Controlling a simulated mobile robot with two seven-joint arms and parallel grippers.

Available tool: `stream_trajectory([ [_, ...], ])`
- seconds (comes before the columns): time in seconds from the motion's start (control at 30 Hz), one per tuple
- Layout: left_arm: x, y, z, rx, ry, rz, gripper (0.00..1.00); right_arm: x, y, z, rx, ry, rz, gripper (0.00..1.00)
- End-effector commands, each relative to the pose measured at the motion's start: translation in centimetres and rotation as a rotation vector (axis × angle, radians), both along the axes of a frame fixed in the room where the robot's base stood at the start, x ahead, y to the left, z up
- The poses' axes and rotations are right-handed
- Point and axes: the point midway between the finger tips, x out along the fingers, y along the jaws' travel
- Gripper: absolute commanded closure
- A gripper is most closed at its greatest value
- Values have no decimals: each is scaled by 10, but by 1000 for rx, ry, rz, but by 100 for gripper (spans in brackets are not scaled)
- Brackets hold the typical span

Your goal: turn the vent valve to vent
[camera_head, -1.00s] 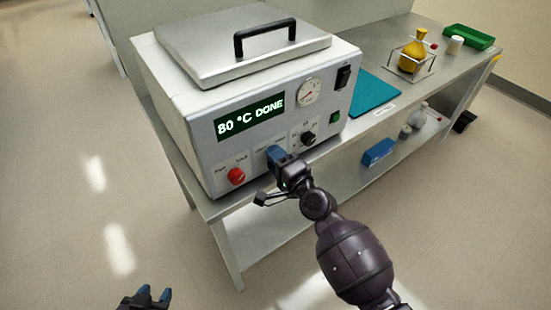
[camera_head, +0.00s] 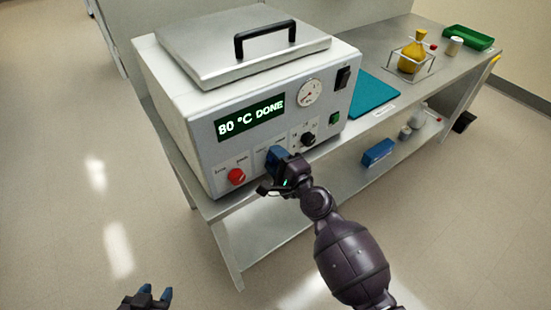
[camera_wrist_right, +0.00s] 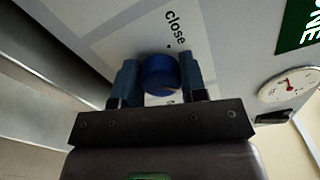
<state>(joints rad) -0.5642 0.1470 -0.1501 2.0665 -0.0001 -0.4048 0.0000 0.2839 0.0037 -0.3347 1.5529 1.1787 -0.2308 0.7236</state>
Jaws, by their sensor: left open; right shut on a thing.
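A blue round knob (camera_wrist_right: 160,73), which I take to be the vent valve, sits on the front panel of a grey oven (camera_head: 205,150). In the right wrist view the word "close" stands by it; other lettering is partly hidden. My right gripper (camera_head: 275,156) is at the panel between a red knob (camera_head: 236,176) and a black knob (camera_head: 308,139). Its fingers (camera_wrist_right: 159,84) are shut on the blue knob, one on each side. In the head view the gripper hides most of the knob. My left gripper (camera_head: 149,294) is open and empty, low at the bottom edge, away from the oven.
The oven display (camera_head: 250,117) reads "80 °C DONE". A dial gauge (camera_head: 309,92) and a black switch (camera_head: 343,77) are on the panel. A teal mat (camera_head: 374,93), yellow flask (camera_head: 411,57) and green tray (camera_head: 468,37) lie to the right on the bench.

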Motion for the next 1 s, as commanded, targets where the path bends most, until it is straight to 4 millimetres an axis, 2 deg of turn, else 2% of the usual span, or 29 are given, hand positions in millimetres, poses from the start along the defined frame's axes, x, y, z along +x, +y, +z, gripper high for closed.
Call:
stream_trajectory([
  [0.1, 0, 1, 0, 3, 1, -2, 57, 0, 0, 0, 2, 2, 0, 85],
  [0.13, 0, 1, 0, 3, 1, -2, 57, 0, 0, 0, 2, 2, 0, 56],
  [0.27, -1, 1, -1, 4, 2, -3, 57, 0, 0, 0, 2, 1, 0, 36],
  [0.67, 0, 1, 1, 4, 1, -3, 57, -6, -4, 0, 0, 0, -1, 35],
  [0.77, 0, 1, 2, 2, -2, -2, 57, -15, -11, 0, 0, 0, -2, 35],
  [1.0, 1, 0, 3, -3, -5, 3, 57, -50, -37, -1, -2, 1, -1, 35],
])
